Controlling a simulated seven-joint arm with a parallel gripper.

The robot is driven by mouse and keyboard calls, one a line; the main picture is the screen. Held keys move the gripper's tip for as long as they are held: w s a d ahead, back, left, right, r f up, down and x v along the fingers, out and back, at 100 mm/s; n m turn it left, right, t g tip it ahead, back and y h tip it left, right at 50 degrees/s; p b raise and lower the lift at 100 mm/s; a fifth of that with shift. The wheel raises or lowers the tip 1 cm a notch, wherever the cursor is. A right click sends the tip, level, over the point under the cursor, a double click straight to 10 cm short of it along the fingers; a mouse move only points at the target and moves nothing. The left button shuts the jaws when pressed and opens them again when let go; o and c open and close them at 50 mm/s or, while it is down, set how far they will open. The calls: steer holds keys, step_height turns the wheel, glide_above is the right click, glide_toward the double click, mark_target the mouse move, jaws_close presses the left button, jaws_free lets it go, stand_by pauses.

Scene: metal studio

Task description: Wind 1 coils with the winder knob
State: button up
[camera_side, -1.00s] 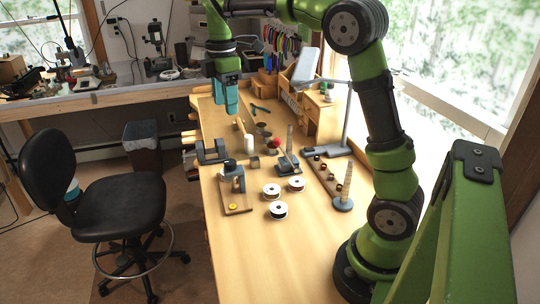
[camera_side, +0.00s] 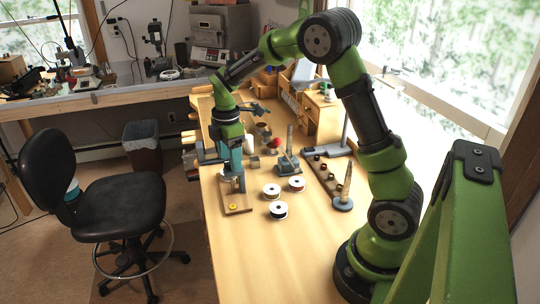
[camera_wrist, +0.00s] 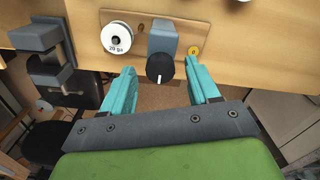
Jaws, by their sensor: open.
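The winder is a grey block with a round black knob (camera_wrist: 160,68) marked by a white line, on a small wooden board (camera_side: 237,206). In the wrist view the grey block (camera_wrist: 163,38) stands between a white spool (camera_wrist: 117,38) labelled "20 ga" and a small yellow disc (camera_wrist: 194,50). My gripper (camera_side: 239,178) points down over the winder in the side view and partly hides it. In the wrist view its teal fingers (camera_wrist: 160,72) are open on both sides of the knob, with a visible gap on each side. Nothing is held.
A grey vise (camera_wrist: 48,58) stands left of the winder in the wrist view, near the bench edge. Three loose spools (camera_side: 278,210) lie right of the board in the side view. A ring mandrel (camera_side: 345,190) stands farther right. The bench front is clear.

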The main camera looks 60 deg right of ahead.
steer(key=shift+f, duration=0.35)
steer(key=shift+c, duration=0.3)
steer(key=c, duration=1)
steer(key=shift+m, duration=0.3)
